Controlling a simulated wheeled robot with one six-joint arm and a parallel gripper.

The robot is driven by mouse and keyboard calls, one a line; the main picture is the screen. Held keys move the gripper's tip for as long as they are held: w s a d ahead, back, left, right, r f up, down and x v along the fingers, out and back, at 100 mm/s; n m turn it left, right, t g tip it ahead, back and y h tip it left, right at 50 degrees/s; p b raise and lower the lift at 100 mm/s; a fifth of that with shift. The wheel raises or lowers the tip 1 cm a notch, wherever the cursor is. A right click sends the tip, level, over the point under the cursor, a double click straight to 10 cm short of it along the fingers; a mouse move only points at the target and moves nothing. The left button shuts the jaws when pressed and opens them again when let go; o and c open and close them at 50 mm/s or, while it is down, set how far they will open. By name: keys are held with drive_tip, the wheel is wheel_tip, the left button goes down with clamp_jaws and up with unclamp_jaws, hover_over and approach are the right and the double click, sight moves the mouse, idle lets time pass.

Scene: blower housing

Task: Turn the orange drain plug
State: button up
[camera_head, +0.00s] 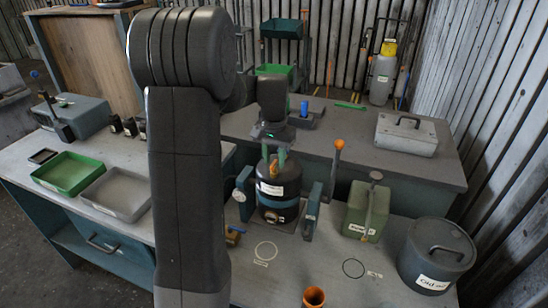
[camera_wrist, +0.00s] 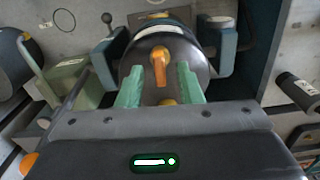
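The dark blower housing (camera_head: 278,195) with a white label stands upright on the bench between two blue clamp-like supports. The orange drain plug (camera_wrist: 160,64) shows in the wrist view as a narrow handle on the housing's rounded face. It also shows small in the head view (camera_head: 274,169), between the fingers. My gripper (camera_wrist: 158,82) is open, its two green fingers on either side of the plug's lower end, with gaps visible on both sides. In the head view my gripper (camera_head: 274,156) points down at the housing. Another bit of orange is partly hidden by the gripper body.
A lever with an orange knob (camera_head: 338,144) rises right of the housing. A green canister (camera_head: 358,222), a lidded grey drum (camera_head: 436,250) and an orange cup (camera_head: 314,297) stand nearby. A grey toolbox (camera_head: 405,142) sits behind. The bench front has bare room with marked circles.

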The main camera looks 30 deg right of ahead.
drive_tip(key=shift+f, duration=0.25)
clamp_jaws()
